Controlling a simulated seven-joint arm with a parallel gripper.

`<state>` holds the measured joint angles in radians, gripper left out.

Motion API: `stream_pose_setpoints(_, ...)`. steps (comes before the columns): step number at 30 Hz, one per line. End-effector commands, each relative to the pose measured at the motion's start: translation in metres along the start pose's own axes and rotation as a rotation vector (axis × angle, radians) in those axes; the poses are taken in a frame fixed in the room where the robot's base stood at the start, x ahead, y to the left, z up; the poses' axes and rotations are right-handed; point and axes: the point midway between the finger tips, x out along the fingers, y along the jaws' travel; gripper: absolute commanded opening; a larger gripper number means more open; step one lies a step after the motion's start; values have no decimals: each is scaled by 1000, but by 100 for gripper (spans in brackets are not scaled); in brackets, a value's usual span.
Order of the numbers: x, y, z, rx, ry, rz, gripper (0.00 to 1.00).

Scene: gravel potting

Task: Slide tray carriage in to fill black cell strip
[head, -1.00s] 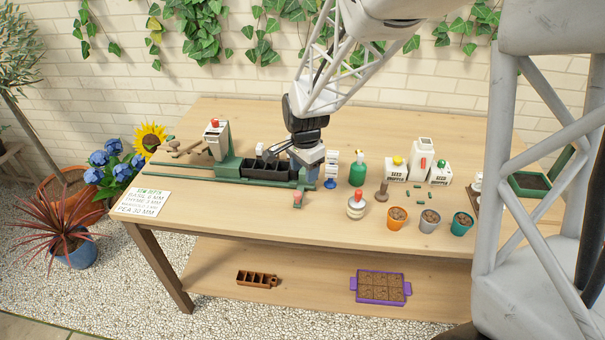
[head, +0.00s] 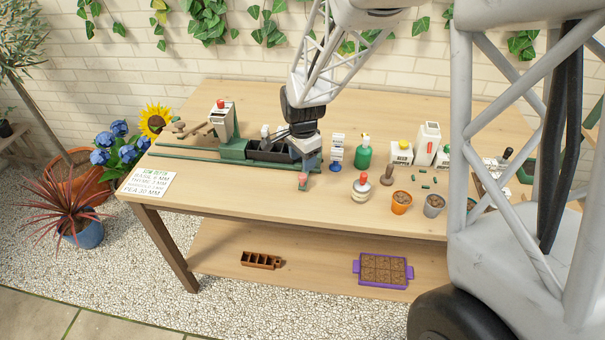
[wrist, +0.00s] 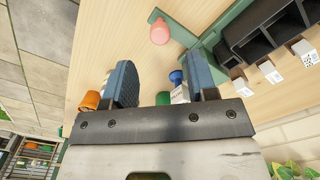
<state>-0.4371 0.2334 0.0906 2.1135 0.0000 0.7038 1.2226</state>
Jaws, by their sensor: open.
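The black cell strip (head: 272,151) sits on the green tray carriage (head: 236,151) on the table, and its cells show at the upper right of the wrist view (wrist: 262,32). A pink knob (head: 302,181) sticks out on a green arm at the carriage's front right; it also shows in the wrist view (wrist: 160,32). My gripper (head: 312,163) is at the strip's right end, behind the knob and apart from it. Its blue fingers are open and empty in the wrist view (wrist: 165,80). Part of the strip's right end is hidden by my gripper.
A grey hopper with a red top (head: 221,118) stands at the carriage's left, above green rails (head: 190,157). A blue-and-white stand (head: 336,152), green bottle (head: 363,155) and red-topped jar (head: 363,187) stand close on the right.

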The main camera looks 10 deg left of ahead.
Motion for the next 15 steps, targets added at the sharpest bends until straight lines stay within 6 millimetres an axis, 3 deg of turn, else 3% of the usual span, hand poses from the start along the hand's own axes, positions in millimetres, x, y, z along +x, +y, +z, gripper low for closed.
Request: stream_pose_setpoints(15, 53, 0, 0, 0, 0, 0, 52)
